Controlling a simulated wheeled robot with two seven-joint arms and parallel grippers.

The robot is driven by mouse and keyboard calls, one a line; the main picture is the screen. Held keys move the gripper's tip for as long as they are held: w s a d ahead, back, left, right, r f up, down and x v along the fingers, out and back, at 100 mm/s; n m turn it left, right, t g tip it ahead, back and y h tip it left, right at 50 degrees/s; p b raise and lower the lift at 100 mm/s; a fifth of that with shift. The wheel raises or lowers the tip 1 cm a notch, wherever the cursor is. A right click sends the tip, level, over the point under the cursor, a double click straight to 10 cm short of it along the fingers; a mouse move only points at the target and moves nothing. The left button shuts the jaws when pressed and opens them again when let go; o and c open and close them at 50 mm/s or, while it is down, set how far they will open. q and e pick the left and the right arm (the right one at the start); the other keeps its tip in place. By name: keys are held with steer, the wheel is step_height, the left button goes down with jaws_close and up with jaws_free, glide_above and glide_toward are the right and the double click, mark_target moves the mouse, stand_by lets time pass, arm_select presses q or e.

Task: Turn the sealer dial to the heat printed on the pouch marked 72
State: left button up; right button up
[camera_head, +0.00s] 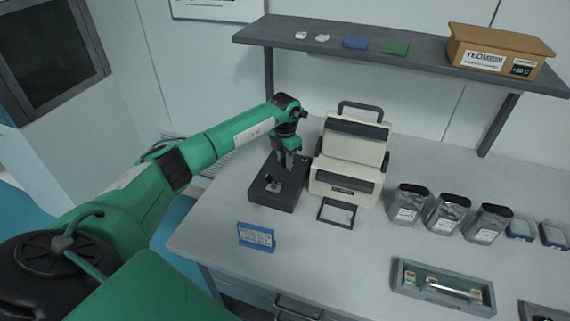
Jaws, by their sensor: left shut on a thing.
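A dark box (261,195) with a small grey dial fitting on top stands left of the cream sealer (342,182) with its black handle. My left gripper (286,163) points down over this box. Its fingers are shut on what looks like the dial knob, which they mostly hide; the dial's setting cannot be read. Three grey pouches with dark tops and white labels stand right of the sealer: a left one (408,204), a middle one (447,214) and a right one (488,224). Their print is too small to read. My right gripper is not in view.
A blue sign (255,237) stands at the table's front left, and a dark frame (337,213) lies before the sealer. A grey tray (402,281) lies at the front right. A shelf (430,59) with small items and a cardboard box (500,43) hangs behind.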

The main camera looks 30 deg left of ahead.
arm_select(q)
steer(key=m+b, duration=0.4)
steer(key=shift+f, duration=0.15)
steer(key=shift+m+b, duration=0.95)
steer(key=shift+m, duration=0.85)
steer(key=shift+r, duration=0.2)
steer(key=o, duration=1)
steer(key=shift+c, duration=0.2)
